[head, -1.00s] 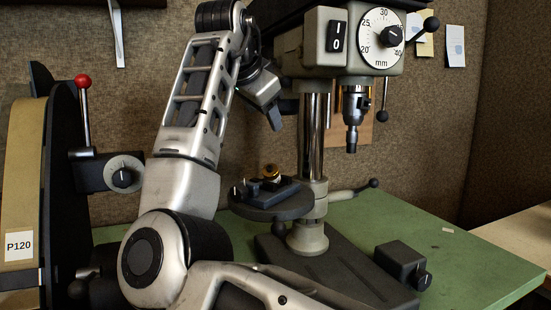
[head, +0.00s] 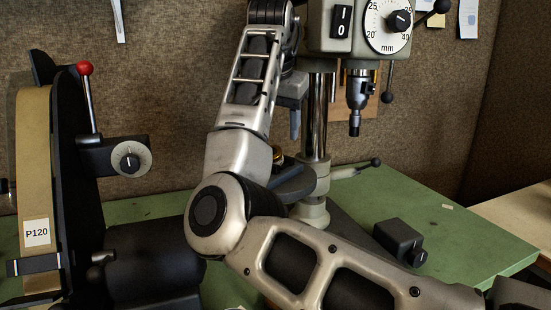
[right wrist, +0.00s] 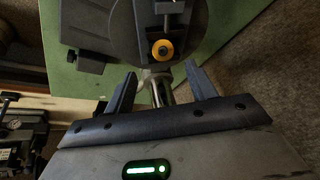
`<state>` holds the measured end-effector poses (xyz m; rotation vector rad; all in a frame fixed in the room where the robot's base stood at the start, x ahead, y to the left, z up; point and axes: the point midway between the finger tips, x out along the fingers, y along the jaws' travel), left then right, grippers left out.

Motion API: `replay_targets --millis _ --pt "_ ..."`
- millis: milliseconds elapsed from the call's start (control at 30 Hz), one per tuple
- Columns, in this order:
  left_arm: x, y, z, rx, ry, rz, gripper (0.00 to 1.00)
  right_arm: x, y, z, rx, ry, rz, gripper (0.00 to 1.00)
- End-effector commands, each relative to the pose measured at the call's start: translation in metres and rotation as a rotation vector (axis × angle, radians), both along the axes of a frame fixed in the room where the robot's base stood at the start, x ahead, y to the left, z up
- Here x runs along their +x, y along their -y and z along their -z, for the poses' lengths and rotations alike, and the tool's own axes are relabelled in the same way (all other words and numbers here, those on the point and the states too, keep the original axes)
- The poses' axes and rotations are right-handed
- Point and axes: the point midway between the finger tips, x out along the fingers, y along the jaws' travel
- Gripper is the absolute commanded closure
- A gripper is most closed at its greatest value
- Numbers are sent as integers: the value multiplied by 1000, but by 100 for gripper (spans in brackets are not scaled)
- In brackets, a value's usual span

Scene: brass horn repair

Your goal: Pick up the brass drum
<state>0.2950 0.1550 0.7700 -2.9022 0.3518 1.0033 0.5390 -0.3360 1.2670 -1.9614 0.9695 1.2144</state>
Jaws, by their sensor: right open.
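The brass drum (right wrist: 162,50) shows in the right wrist view as a small golden ring with a darker centre. It sits at a dark fixture on the round drill table (right wrist: 127,20). In the head view only a sliver of the brass drum (head: 278,156) shows behind my right arm. My right gripper (right wrist: 160,76) is open and empty, its two fingers apart on either side of the drum's line, with the drum beyond the fingertips. In the head view my right gripper (head: 295,122) points down near the drill column. My left gripper is not in view.
The drill press column (head: 318,120) stands close to my right gripper, with the chuck (head: 357,95) to its right. A belt sander (head: 36,170) labelled P120 stands at left. A black box (head: 400,241) sits on the green bench (head: 450,225), whose right part is mostly clear.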

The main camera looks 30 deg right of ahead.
Motion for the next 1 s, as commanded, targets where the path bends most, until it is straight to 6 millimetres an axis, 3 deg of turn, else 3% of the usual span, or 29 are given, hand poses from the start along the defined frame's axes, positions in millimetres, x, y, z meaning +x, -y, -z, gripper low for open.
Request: replay_targets --millis 267,533,833,867,1000 --pt "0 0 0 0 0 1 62 7 4 20 -3 -1 2 44" --pt "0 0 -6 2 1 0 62 21 7 55 0 -1 1 44" --pt "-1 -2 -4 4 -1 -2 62 23 9 62 -1 1 1 44" --pt "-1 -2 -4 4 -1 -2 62 23 9 62 -1 1 1 47" --pt "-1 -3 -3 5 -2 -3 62 23 9 62 -1 1 1 86"
